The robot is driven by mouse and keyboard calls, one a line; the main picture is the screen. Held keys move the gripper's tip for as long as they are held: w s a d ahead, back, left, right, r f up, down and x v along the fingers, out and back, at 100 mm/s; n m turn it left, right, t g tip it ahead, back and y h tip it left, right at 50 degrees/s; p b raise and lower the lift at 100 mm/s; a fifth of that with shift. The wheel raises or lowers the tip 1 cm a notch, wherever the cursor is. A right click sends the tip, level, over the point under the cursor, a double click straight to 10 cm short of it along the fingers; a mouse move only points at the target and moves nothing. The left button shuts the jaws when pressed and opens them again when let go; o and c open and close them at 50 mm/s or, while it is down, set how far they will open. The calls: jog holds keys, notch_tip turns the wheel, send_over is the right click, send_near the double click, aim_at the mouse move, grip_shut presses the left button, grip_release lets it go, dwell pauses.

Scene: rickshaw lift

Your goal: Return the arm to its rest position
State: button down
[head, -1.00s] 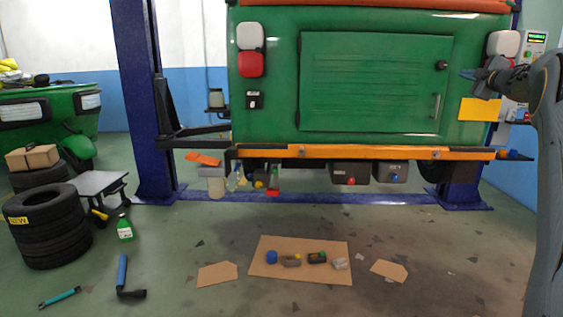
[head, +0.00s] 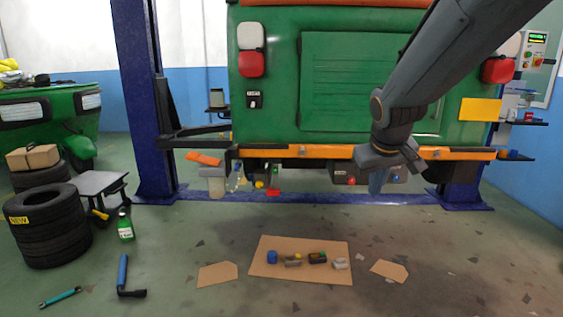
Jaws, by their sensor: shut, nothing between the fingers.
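My arm reaches in from the upper right in the head view. My gripper partly covers the dark boxes (head: 345,174) under the bumper.
A blue lift post (head: 140,90) stands left of the rickshaw. Cardboard (head: 262,292) with several small parts lies on the floor. Floor at lower right is mostly clear.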

jog(key=s+a+f+g+y, duration=0.1)
jog(key=s+a+f+g, duration=0.15)
jog(key=s, duration=0.65)
jog(key=s+a+f+g, duration=0.1)
jog(key=s+a+f, duration=0.25)
jog(key=s, duration=0.55)
jog(key=s+a+f+g+y, duration=0.1)
jog(key=s+a+f+g, duration=0.2)
jog(key=s, duration=0.6)
jog(key=d+r+m+p, duration=0.2)
jog(key=d+r+p, duration=0.3)
jog(key=p, duration=0.8)
jog(key=shift+s+r+h, duration=0.3)
jog(key=shift+s+r, duration=0.15)
jog(key=shift+r, duration=0.4)
jog(key=shift+t, duration=0.25)
